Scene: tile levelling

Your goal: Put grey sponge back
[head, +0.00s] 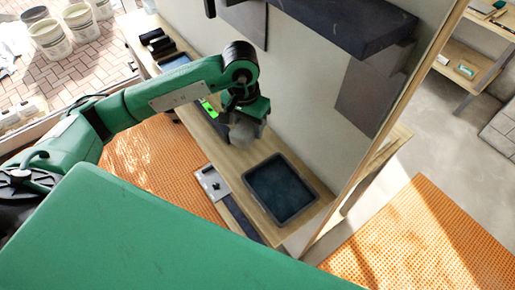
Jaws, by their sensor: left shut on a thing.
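The grey sponge (242,134) is a rounded grey lump just below the fingers of my left gripper (245,116). The gripper is shut on it and points down over the wooden bench (232,160). The arm hides part of the bench behind it, and the fingers cover the top of the sponge. I cannot tell whether the sponge touches the bench. My right gripper is not in view.
A dark tray (281,189) stands on the bench to the right of the sponge. A bright green item (209,108) lies left of the gripper. A wall panel (310,95) rises behind the bench. Buckets (50,40) stand at the far left.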

